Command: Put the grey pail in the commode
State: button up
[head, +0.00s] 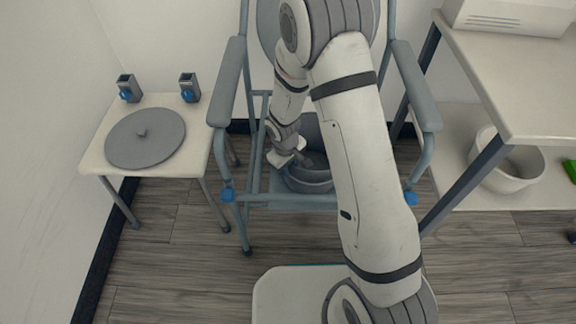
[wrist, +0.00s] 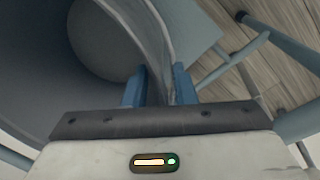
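The commode (head: 228,85) is a blue-grey chair frame with armrests, in the middle of the head view. The grey pail (head: 309,185) is inside the frame at seat height, partly hidden by my arm. My gripper (head: 290,155) is at the pail's left side. In the wrist view, the blue fingers of my gripper (wrist: 160,88) stand close on both sides of the pail's wall (wrist: 152,25), shut on it. The pail's inside fills the upper left of that view. I cannot tell whether the pail rests on its support or hangs from my gripper.
A small table (head: 95,158) at left bears a round grey lid (head: 146,138) and two small holders with blue parts. At right, a white table (head: 530,90) stands over a shelf with a white bowl (head: 508,175). Bare floor (head: 185,245) lies at front left.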

notch_tip(320, 180, up, 12)
jog(key=s+a+p, duration=0.1)
jog(key=p, duration=0.3)
jog(key=s+d+r+m, duration=0.45)
jog(key=d+r, duration=0.45)
jog(key=r, duration=0.3)
jog(key=s+d+r+m, duration=0.2)
jog(key=s+d+r, duration=0.1)
jog(key=s, duration=0.3)
jog(key=s+d+r+m+y, duration=0.1)
jog(key=s+d+r+m, duration=0.1)
jog(key=s+r, duration=0.3)
jog(key=shift+s+d, duration=0.5)
jog(key=shift+s, duration=0.65)
